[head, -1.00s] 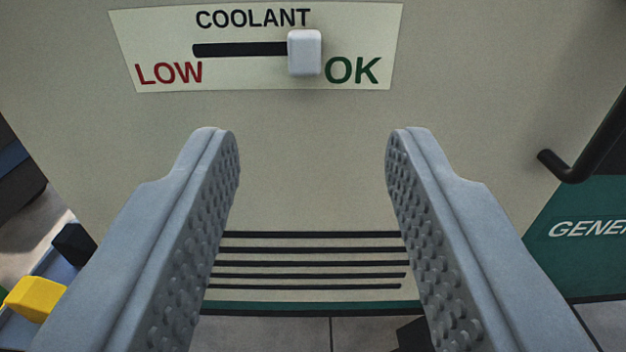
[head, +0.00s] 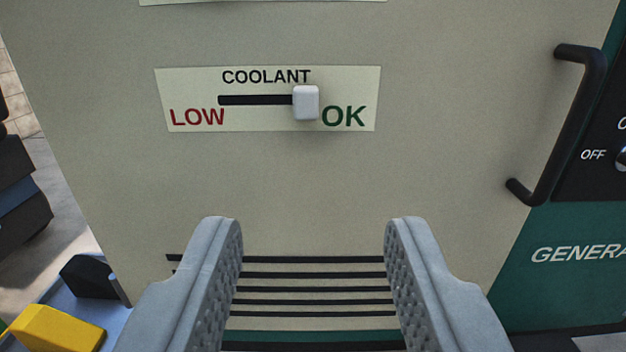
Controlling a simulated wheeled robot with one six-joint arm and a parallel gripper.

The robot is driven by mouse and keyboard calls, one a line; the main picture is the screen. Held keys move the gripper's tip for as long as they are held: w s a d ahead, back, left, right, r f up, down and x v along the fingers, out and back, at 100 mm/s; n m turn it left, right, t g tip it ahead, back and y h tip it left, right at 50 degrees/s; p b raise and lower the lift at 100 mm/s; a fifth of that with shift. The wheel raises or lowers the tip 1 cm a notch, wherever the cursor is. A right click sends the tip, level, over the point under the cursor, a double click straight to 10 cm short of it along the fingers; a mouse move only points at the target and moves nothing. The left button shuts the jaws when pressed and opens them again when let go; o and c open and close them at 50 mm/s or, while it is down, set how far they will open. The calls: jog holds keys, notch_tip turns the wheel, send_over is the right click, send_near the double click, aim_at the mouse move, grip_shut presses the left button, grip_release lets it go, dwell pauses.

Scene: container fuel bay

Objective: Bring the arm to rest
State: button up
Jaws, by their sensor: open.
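My gripper (head: 313,225) is open and empty, its two grey fingers wide apart at the bottom of the head view. It is in front of the lower part of a beige cabinet panel (head: 290,190). The coolant label (head: 345,83) is above the fingertips, and its white slider knob (head: 306,103) sits at the right end of the black slot, next to OK. The fingers do not touch the knob. Parts of the panel's dark vent slots (head: 313,275) are hidden behind the fingers.
A black handle (head: 583,125) stands out at the panel's right edge. Beside it are a black switch panel marked OFF (head: 590,180) and a green panel (head: 560,270). At lower left is a blue tray (head: 85,312) with a yellow object (head: 55,328) and a black one (head: 88,278).

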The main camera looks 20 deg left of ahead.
jog(key=s+a+r+m+t+h, duration=0.1)
jog(key=a+r+m+t+h, duration=0.15)
jog(key=a+r+h, duration=0.95)
jog(key=s+a+r+g+y, duration=0.1)
jog(key=s+a+r+y, duration=0.2)
jog(key=s+a, duration=0.6)
jog(key=s+a+r+m+g+y, duration=0.1)
jog(key=s+a+r+y, duration=0.1)
jog(key=s+a+r, duration=0.5)
jog(key=s+a, duration=0.2)
jog(key=shift+s+a+r+y, duration=0.2)
jog(key=shift+s+r+y, duration=0.1)
jog(key=shift+s+y, duration=0.1)
jog(key=shift+m, duration=0.25)
